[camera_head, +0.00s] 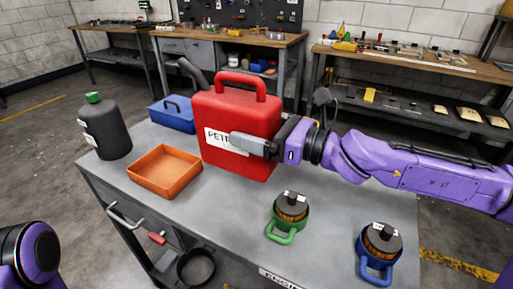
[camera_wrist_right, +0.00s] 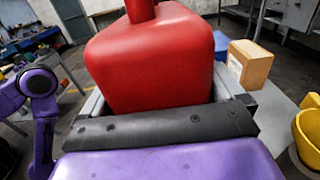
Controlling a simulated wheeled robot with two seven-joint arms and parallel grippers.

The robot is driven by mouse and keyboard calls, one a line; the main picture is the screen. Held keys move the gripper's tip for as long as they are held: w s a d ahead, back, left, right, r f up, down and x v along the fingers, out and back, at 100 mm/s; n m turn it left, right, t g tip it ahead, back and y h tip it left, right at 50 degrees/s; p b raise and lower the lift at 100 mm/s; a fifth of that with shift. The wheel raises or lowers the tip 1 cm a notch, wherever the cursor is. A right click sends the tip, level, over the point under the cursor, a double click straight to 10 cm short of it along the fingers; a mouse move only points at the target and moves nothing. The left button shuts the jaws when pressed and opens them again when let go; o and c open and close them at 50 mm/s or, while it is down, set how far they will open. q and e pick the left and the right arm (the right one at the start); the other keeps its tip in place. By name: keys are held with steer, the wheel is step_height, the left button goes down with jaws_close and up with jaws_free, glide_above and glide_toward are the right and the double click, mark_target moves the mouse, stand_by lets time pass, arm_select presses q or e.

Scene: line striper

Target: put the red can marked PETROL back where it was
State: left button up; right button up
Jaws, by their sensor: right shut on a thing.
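The red can marked PETROL (camera_head: 238,108) is upright over the middle of the grey workbench top (camera_head: 225,215), with its handle up and a dark spout at its upper left. My right gripper (camera_head: 250,144) comes in from the right and is shut on the can's body, one grey finger covering part of the white label. I cannot tell whether the can's base touches the bench. In the right wrist view the can (camera_wrist_right: 155,60) fills the space between the fingers. My left arm shows at the lower left of the head view, but its gripper is out of sight.
On the bench are a dark bottle with green cap (camera_head: 105,128), a blue box (camera_head: 174,115), an orange tray (camera_head: 163,188), a green-handled cup (camera_head: 285,228) and a blue-handled cup (camera_head: 375,265). A cardboard box (camera_wrist_right: 250,65) shows in the wrist view. Bare bench top lies before the can.

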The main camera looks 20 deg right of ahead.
steer(key=w+f+b, duration=0.1)
steer(key=w+d+f, duration=0.1)
steer(key=f, duration=0.1)
steer(key=shift+w+f+b, duration=0.2)
steer(key=shift+w+b, duration=0.15)
steer(key=f+b, duration=0.2)
steer(key=f, duration=0.1)
steer(key=shift+w+f, duration=0.2)
arm_select(q)
step_height(320, 180, down, 5)
steer(key=shift+f, duration=0.1)
arm_select(e)
steer(key=shift+r, duration=0.1)
